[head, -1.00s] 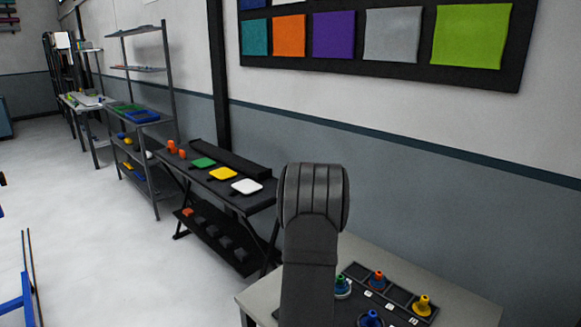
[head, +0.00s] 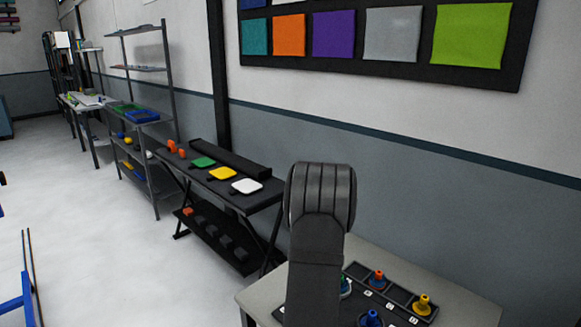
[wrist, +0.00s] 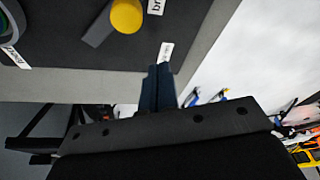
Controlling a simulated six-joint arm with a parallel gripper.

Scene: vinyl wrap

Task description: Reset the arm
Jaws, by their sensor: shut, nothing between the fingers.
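My arm rises in front of the grey table (head: 262,292) in the head view, and its end is out of sight there. In the wrist view my gripper (wrist: 158,72) is shut and empty, its dark fingers together. The fingertips show against the table's edge, near a white label (wrist: 166,53). A yellow round piece (wrist: 126,15) lies beyond them on the dark mat (wrist: 75,30), apart from the fingers.
On the table stand a yellow piece (head: 423,304), an orange-topped piece (head: 378,279) and a blue piece (head: 371,318). A black bench (head: 262,199) with coloured pads and a metal shelf (head: 160,150) stand to the left. The floor (head: 90,220) is mostly clear.

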